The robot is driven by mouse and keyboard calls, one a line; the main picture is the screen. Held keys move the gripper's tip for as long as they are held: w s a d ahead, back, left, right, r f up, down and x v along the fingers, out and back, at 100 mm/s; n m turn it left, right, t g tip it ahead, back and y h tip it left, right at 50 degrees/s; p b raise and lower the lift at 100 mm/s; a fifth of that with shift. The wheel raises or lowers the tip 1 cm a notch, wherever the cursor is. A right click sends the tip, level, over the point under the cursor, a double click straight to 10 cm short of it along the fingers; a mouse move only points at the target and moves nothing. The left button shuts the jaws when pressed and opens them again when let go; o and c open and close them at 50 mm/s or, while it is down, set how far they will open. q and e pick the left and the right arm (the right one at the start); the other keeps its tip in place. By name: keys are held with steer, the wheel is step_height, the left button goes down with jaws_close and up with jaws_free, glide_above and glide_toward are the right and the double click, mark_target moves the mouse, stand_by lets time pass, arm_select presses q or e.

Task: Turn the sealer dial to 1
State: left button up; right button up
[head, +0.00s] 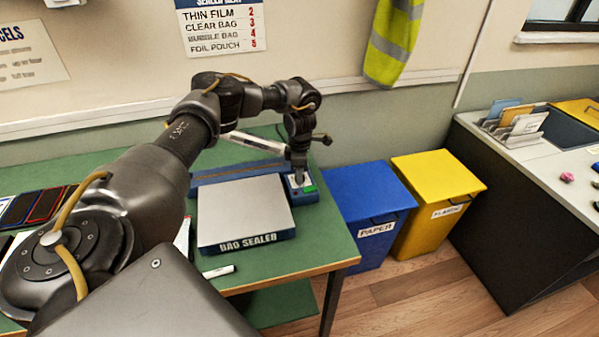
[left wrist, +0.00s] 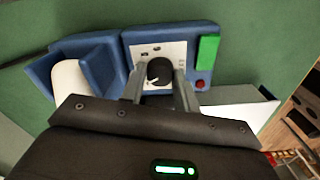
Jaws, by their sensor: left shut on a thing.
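The bag sealer (head: 245,212) is a blue machine with a pale grey top plate, on the green table. Its control panel (head: 309,189) is at the right end. In the left wrist view the black dial (left wrist: 160,70) sits on a white panel face (left wrist: 178,49), beside a green block (left wrist: 208,49) and a red button (left wrist: 200,84). A white pointer line on the dial points to the lower left there; the marks around it are too small to read. My left gripper (head: 299,180) reaches down to the panel, its fingers shut on the dial. My right gripper is out of view.
A wall chart (head: 222,28) lists bag types with numbers. A blue paper bin (head: 368,210) and a yellow bin (head: 435,195) stand right of the table (head: 300,262). A white marker-like stick (head: 218,272) lies in front of the sealer. Dark trays (head: 45,205) lie at the left.

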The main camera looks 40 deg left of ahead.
arm_select(q)
steer(key=n+p, duration=0.1)
steer(key=n, duration=0.6)
steer(key=shift+p, duration=0.3)
steer(key=n, duration=0.4)
steer(key=shift+p, duration=0.4)
steer(key=shift+n, duration=0.7)
steer(key=o, duration=1)
steer(key=shift+c, duration=0.2)
step_height(320, 180, up, 11)
steer(key=shift+p, duration=0.4)
steer(key=shift+f, duration=0.1)
